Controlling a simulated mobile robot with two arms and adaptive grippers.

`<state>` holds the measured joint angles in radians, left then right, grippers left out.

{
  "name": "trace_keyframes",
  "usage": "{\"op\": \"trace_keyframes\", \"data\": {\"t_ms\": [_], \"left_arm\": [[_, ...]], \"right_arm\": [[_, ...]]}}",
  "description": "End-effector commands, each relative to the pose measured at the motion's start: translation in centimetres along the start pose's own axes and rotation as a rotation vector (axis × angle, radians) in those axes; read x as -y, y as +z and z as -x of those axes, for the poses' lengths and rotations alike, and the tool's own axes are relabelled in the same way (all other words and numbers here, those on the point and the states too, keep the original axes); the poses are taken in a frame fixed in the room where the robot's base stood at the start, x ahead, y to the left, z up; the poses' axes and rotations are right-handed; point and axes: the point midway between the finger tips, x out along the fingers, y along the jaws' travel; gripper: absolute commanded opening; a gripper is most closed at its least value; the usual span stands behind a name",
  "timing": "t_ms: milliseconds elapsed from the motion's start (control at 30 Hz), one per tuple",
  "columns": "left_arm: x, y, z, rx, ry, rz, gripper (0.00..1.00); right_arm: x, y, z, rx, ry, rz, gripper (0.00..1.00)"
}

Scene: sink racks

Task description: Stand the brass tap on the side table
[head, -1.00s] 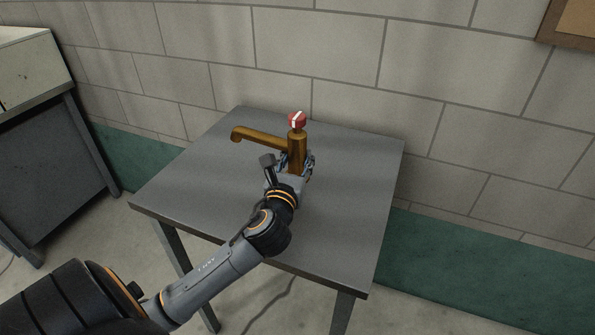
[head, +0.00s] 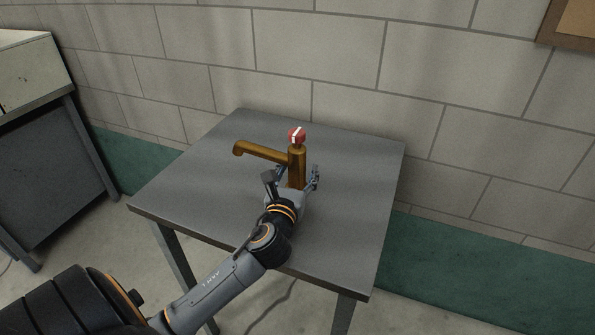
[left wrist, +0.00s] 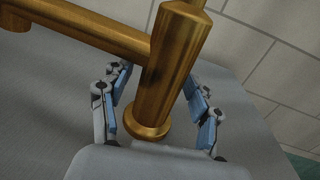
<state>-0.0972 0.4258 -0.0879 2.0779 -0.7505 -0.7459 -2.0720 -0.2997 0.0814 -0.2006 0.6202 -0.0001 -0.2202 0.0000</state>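The brass tap (head: 297,168) stands upright on the grey side table (head: 200,190), with its spout pointing left and a red and white knob on top. In the left wrist view the tap's body (left wrist: 172,70) rises between my fingers, and its round base flange is low in front of the palm. My left gripper (head: 298,179) is around the lower body from the front. Its fingers (left wrist: 158,90) are spread, with gaps on both sides of the tap. The underside of the base is hidden. My right gripper is in neither view.
A block wall (head: 330,50) with a green lower band stands behind the table. A grey cabinet (head: 55,150) is at the far left. The tabletop around the tap is clear.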

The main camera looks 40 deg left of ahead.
Motion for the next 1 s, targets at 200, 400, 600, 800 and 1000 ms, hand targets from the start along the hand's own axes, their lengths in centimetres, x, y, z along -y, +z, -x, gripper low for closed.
{"op": "trace_keyframes", "data": {"t_ms": [200, 400, 600, 800, 1000], "left_arm": [[0.0, 0.3, 0.4, -0.002, -0.001, -0.001, 0.61], [0.0, 0.3, 3.8, -0.004, -0.002, -0.001, 0.61], [0.0, 0.1, 8.2, -0.005, -0.002, 0.001, 0.61], [0.0, 0.1, 11.1, -0.002, -0.001, 0.001, 0.61], [0.0, 0.3, 12.0, 0.0, 0.0, 0.0, 0.61]], "right_arm": [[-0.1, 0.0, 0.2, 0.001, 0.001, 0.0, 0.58], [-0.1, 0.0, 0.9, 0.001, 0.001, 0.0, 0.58], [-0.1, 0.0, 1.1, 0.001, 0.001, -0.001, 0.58], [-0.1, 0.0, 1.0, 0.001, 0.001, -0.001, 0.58], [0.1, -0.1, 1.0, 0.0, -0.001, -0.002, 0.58]]}}
